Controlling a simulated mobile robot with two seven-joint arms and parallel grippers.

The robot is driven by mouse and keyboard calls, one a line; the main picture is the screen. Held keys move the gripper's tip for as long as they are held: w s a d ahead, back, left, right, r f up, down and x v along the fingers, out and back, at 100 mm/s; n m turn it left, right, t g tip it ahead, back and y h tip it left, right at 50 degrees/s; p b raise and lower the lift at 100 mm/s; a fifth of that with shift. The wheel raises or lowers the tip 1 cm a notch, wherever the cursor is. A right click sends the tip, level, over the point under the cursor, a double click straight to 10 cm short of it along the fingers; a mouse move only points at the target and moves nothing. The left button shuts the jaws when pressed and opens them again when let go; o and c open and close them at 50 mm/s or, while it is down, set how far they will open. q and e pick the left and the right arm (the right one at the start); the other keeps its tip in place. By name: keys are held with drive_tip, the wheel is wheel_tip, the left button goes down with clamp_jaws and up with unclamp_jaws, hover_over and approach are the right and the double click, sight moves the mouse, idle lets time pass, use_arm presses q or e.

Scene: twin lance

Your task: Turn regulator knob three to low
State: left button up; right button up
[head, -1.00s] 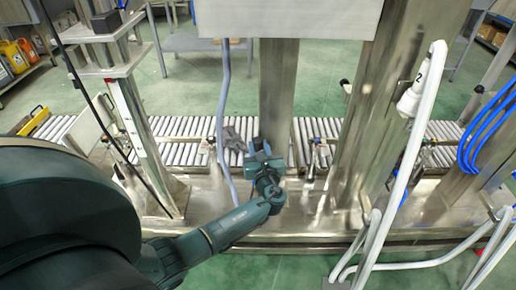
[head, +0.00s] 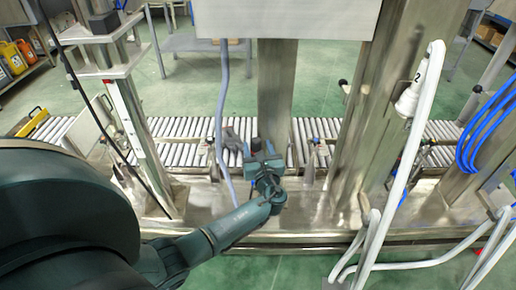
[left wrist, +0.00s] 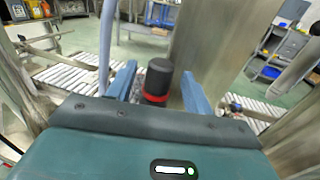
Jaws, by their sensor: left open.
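In the left wrist view, a dark knob (left wrist: 159,76) with a red ring at its base stands between my open left fingers. I cannot read a number or a setting on it, so I cannot tell whether it is regulator knob three. My left gripper (head: 262,148) is in front of the steel post at the middle of the head view and hides the knob there. Its blue fingers (left wrist: 159,72) are apart, one on each side of the knob, with a visible gap on both sides. My right gripper is not in view.
A roller conveyor (head: 183,154) runs across behind the post. A grey hose (head: 222,110) hangs just left of my gripper. A wide steel column (head: 385,110) stands to the right, with a white hose (head: 397,185) in front. A steel box (head: 290,20) hangs above.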

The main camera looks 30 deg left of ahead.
use_arm(q)
drive_tip(key=p+v, duration=0.1)
drive_tip(key=v, duration=1.2)
drive_tip(key=shift+p, duration=0.35)
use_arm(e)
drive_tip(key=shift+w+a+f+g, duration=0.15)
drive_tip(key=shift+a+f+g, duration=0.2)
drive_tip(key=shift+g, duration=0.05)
use_arm(q)
drive_tip(key=shift+d, duration=0.15)
